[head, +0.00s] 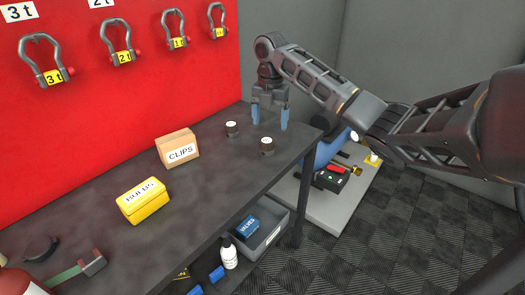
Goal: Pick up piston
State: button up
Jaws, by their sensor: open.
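Two small dark cylinders with pale tops stand on the dark bench (115,236); they look like pistons. The farther piston (231,129) is left of my gripper, and the nearer piston (267,146) is just below it in the picture. My gripper (269,122) points down with its two blue-grey fingers apart. It is empty, over the far right end of the bench. I cannot tell exactly how high the fingertips are above the top.
A brown CLIPS box (178,149) and a yellow BULBS box (144,200) stand on the bench. A red wall with shackles (47,62) rises behind. Below are a grey bin (262,235), a white bottle (228,252) and a platform with equipment (335,178). Patterned floor is clear at right.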

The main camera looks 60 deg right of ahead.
aim_at(267, 140)
jog(key=shift+w+d+f+b, duration=0.1)
jog(key=shift+w+f+b, duration=0.1)
jog(key=shift+f, duration=0.25)
jog(key=shift+w+d+f+b, duration=0.1)
jog(key=shift+w+f, duration=0.05)
jog(key=shift+f, duration=0.25)
jog(key=shift+w+a+f+p, duration=0.1)
jog(key=shift+f+p, duration=0.15)
jog(key=shift+f, duration=1.6)
jog(key=shift+a+f+p, duration=0.1)
jog(key=shift+f+p, duration=0.15)
jog(key=shift+f, duration=1.55)
jog(key=c, duration=1.2)
jog(key=shift+o, duration=0.2)
